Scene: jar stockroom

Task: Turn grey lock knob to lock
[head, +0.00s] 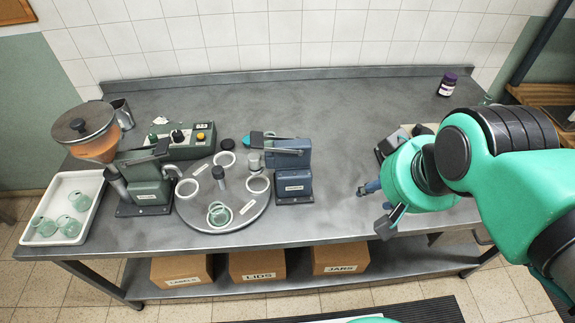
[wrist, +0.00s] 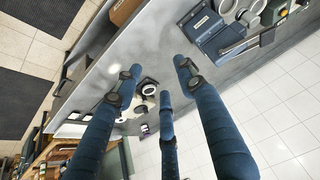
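A dark grey upright knob (head: 219,175) stands at the middle of the round grey turntable (head: 232,218). I cannot tell for sure whether this is the lock knob. My gripper (head: 379,204) is over the right part of the bench, well to the right of the turntable, and partly hidden behind my green arm. In the wrist view my gripper (wrist: 158,84) has its blue fingers spread apart with nothing held between them. A dark round fitting with a white middle (wrist: 149,88) shows beyond the fingertips; its exact nature is unclear.
A blue press (head: 292,172) stands right of the turntable. A green filling machine (head: 147,187) and a control box (head: 183,139) stand left and behind. A white tray (head: 88,186) holds green glass jars. A dark purple jar (head: 447,85) is at the back right. The back middle of the bench is clear.

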